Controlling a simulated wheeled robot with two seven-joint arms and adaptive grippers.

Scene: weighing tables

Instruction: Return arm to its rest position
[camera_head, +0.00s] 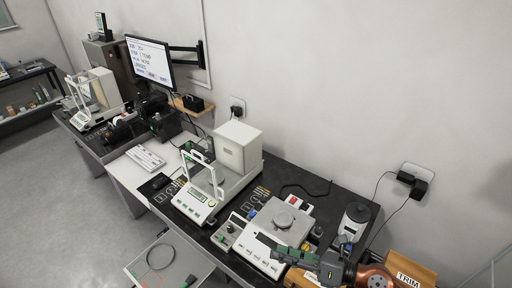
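My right arm comes in from the bottom right, with a brown-orange joint and dark grey links. My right gripper (272,245) points left, above the front of a white balance with a round pan (284,218) on the dark table. Its fingers are small and seen side-on, so I cannot tell whether they are open or shut. No held object can be made out. My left gripper is not in view.
The dark table (333,204) runs along the wall. It bears a framed balance (196,197), a white box (238,147), a white-and-black device (354,222) and a wooden box marked TRIM (410,277). A monitor (150,62) and keyboard (146,157) stand further left. Open floor lies left.

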